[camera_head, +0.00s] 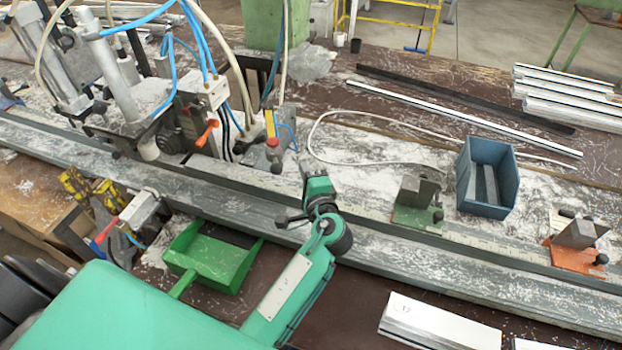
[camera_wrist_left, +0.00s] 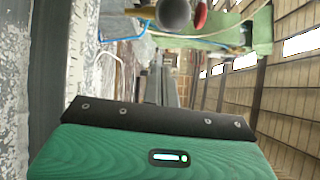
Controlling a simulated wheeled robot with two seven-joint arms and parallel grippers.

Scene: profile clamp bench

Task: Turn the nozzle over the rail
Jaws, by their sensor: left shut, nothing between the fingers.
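The rail (camera_head: 400,245) is a long grey metal profile running from the left edge to the lower right. My left gripper (camera_head: 309,167) is above the rail, near the middle of the head view; it is shut and empty. Just left of it stands a small post with a red knob (camera_head: 272,143), a dark rounded end and a thin blue hose. I cannot tell for sure which part is the nozzle. In the left wrist view a dark ball-shaped end (camera_wrist_left: 174,13) and a red part (camera_wrist_left: 201,15) show beyond the green hand. My right gripper is out of view.
A pneumatic clamp unit (camera_head: 125,85) with blue hoses stands at the left. A green scoop (camera_head: 213,262) lies in front of the rail. A blue bin (camera_head: 488,178) and grey clamp blocks (camera_head: 417,192) stand to the right. White shavings cover the bench.

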